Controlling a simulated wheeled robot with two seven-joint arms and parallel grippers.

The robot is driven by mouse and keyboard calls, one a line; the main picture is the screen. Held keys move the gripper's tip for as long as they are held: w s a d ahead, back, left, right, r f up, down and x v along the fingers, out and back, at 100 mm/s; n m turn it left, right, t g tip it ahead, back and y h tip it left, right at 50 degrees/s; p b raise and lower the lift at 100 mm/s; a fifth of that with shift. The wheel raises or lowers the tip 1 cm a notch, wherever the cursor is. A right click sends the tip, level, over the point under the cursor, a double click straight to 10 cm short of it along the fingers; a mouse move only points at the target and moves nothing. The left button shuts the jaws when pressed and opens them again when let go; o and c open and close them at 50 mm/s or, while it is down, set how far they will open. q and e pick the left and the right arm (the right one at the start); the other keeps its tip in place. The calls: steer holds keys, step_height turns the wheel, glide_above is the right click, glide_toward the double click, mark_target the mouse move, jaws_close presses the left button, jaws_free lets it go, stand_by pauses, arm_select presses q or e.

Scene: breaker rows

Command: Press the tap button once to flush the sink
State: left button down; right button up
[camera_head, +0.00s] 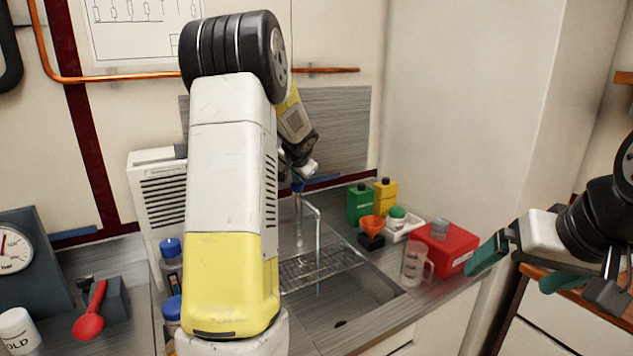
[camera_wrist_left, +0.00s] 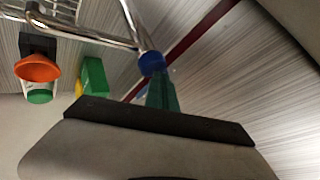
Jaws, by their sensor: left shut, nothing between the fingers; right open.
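The tap (camera_head: 299,215) stands at the back of the sink (camera_head: 345,311), with a blue button (camera_head: 297,187) on its top. The blue button also shows in the left wrist view (camera_wrist_left: 151,63). My left gripper (camera_wrist_left: 160,84) is shut and empty, its green fingertips right at the button; I cannot tell whether they touch it. In the head view my left arm hides most of that gripper. A thin pale vertical line hangs below the spout and shows bluish under the rack, looking like running water. My right gripper (camera_head: 508,280) is open and empty at the far right.
A wire rack (camera_head: 315,268) lies across the sink. Right of it stand green (camera_head: 360,204) and yellow (camera_head: 385,195) bottles, an orange funnel (camera_head: 372,224), a clear jug (camera_head: 416,264) and a red box (camera_head: 447,247). A red spoon (camera_head: 90,318) and a gauge (camera_head: 12,250) are at left.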

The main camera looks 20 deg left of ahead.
mark_target(296, 185)
arm_select(q)
steer(key=shift+f, duration=0.1)
stand_by(0.4)
steer(key=shift+r, duration=1.25)
steer(key=shift+r, duration=0.15)
steer(key=shift+a+r, duration=0.1)
steer(key=shift+r, duration=2.3)
steer(key=shift+s, duration=0.1)
steer(key=s+d+n+h, duration=0.1)
steer(key=s+d+h, duration=0.1)
steer(key=s+d, duration=0.5)
steer(key=s+d+f+n+g+h, duration=0.1)
steer(key=s+d, duration=0.6)
steer(key=s, duration=1.2)
steer(key=s+d+n+g+h, duration=0.1)
steer(key=s+d+h, duration=0.2)
steer(key=s, duration=1)
steer(key=d, duration=0.3)
steer(key=shift+d+f+n, duration=0.3)
steer(key=shift+d+f, duration=0.1)
